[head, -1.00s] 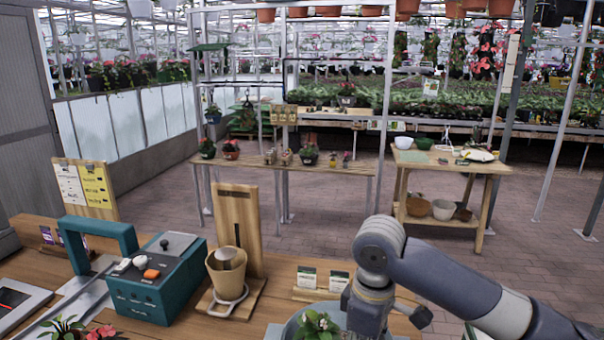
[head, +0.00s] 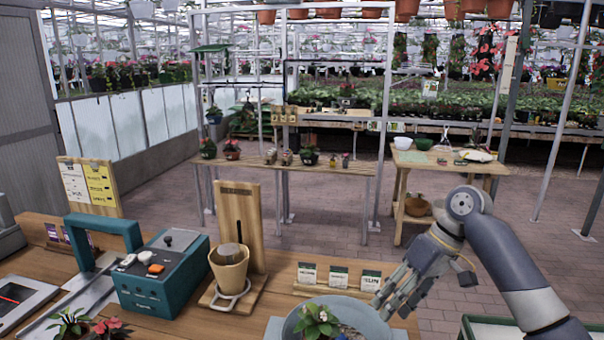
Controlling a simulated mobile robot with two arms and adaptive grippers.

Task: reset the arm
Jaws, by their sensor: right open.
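My right gripper (head: 398,292) is in the lower right of the head view. Its grey fingers are apart and empty, pointing down and left. They are above the right side of a round grey dish (head: 372,322) on the near wooden counter. A small potted plant with green leaves and a pale flower (head: 317,320) stands at the dish, cut off by the lower picture edge. Whether the fingertips touch the dish rim cannot be told. My left gripper is not in view.
A teal machine (head: 160,272) and a wooden stand with a tan pot (head: 229,268) are left on the counter (head: 275,290). Small cards (head: 339,277) stand behind the dish. A green-edged container (head: 500,328) is at the lower right. Brick floor lies beyond.

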